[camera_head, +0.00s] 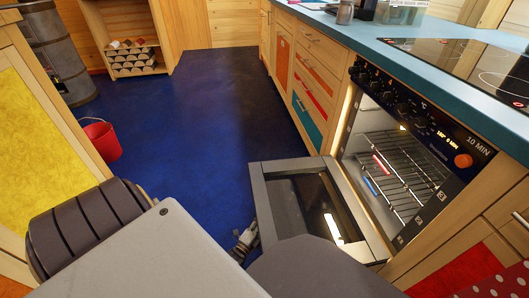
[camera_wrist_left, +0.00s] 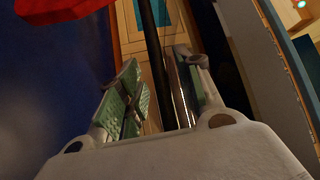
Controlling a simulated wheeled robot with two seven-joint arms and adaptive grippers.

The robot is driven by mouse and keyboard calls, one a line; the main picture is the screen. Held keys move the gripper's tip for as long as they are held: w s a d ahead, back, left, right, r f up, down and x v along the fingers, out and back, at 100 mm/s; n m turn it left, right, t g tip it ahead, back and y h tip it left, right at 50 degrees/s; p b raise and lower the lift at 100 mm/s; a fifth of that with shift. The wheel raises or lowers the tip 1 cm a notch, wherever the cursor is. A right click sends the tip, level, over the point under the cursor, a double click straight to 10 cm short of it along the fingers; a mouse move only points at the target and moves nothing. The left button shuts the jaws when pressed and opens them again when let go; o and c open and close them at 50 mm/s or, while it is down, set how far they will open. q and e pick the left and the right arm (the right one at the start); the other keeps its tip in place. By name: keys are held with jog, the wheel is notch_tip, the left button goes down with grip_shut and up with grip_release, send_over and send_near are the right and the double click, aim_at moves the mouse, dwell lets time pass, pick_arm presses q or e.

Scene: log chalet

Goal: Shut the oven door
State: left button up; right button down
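The oven (camera_head: 418,135) stands on the right in the head view, with its wire racks showing inside. Its door (camera_head: 262,205) hangs open, folded down and out over the floor, with a dark frame and a glass pane. My left gripper (camera_head: 246,238) is low beside the door's near left edge, partly hidden by my own arm. In the left wrist view my left gripper (camera_wrist_left: 155,85) has its green-padded fingers apart. A dark bar shows between them; I cannot tell whether they touch it. My right gripper is not in view.
A row of drawers (camera_head: 308,85) and a blue-green countertop (camera_head: 455,85) run along the right. A red bucket (camera_head: 103,140) stands on the left. The blue floor (camera_head: 190,110) between is clear. A yellow-panelled cabinet (camera_head: 40,135) is at near left.

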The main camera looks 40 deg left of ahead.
pick_arm(q)
jog(key=shift+w+r, duration=0.1)
jog(key=shift+w, duration=0.5)
grip_shut()
